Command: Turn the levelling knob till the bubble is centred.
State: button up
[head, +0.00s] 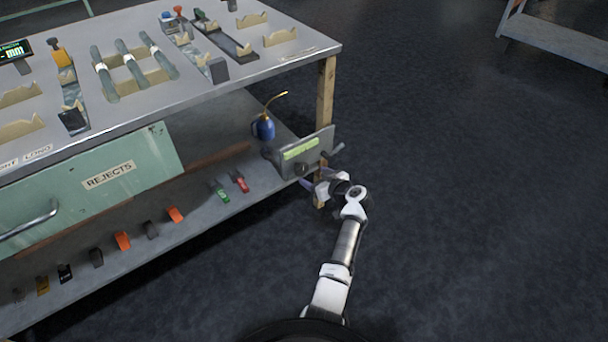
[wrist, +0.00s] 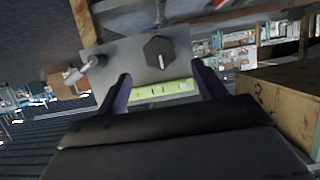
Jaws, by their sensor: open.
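A grey levelling plate (head: 322,142) stands at the right end of the lower shelf. A yellow-green vial (head: 301,149) is set in it and also shows between my fingers in the wrist view (wrist: 160,91). The vial has dark marks; I cannot tell where its bubble lies. A dark, faceted knob with a white pointer line (wrist: 159,52) sits on the plate beside the vial; it is small in the head view (head: 300,168). My gripper (wrist: 161,71) is open and empty, its fingers apart and facing the plate. The knob appears just beyond the fingertips, not gripped.
A grey crank handle (wrist: 85,70) juts from the plate on one side. A blue oil can (head: 264,128) stands behind the plate. A wooden table leg (head: 326,92) is close by. Several small clips lie along the lower shelf (head: 262,178).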

aim_at(303, 170)
jog(key=b+x, duration=0.3)
jog(key=x, duration=0.4)
jog(key=shift+w, duration=0.1)
jog(key=c, duration=1)
jog(key=shift+o, duration=0.2)
